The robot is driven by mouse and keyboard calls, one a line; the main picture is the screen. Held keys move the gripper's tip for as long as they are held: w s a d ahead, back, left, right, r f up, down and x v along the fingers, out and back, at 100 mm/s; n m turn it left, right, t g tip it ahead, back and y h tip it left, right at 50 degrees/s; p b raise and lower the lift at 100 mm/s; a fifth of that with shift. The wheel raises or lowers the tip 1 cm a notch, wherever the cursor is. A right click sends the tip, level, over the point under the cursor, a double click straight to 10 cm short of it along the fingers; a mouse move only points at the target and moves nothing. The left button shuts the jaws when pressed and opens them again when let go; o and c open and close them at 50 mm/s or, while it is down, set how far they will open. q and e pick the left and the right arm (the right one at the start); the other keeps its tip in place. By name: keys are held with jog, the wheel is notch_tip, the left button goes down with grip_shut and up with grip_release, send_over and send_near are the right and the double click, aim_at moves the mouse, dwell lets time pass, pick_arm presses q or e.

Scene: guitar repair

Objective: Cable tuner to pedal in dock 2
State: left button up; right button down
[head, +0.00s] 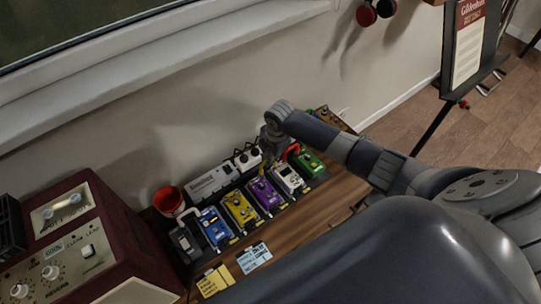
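A row of pedals stands on a board on the wooden bench: a grey one (184,242) at the left end, then blue (214,226), yellow (240,209), purple (265,194), white (288,179) and green (309,163). I cannot read which is the tuner or the dock numbers. A short red cable (291,152) curves at the back of the white and green pedals. My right gripper (272,153) points down behind the purple and white pedals, beside the red cable. Its fingers are small and dark, so its grip is unclear. My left gripper is out of view.
A power unit (212,181) and white sockets (247,159) sit behind the pedals. A red cup (168,201) stands at the back left. A maroon amplifier (85,245) fills the left. Yellow (215,281) and blue (254,257) notes lie in front. The bench's front right is clear.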

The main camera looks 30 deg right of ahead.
jog(key=shift+f+b, duration=0.3)
jog(key=shift+f, duration=0.25)
jog(key=c, duration=1.6)
grip_release()
jog(key=shift+c, duration=0.2)
jog(key=o, duration=0.4)
jog(key=shift+r, duration=0.15)
notch_tip(320, 180, up, 8)
jog(key=p, duration=0.8)
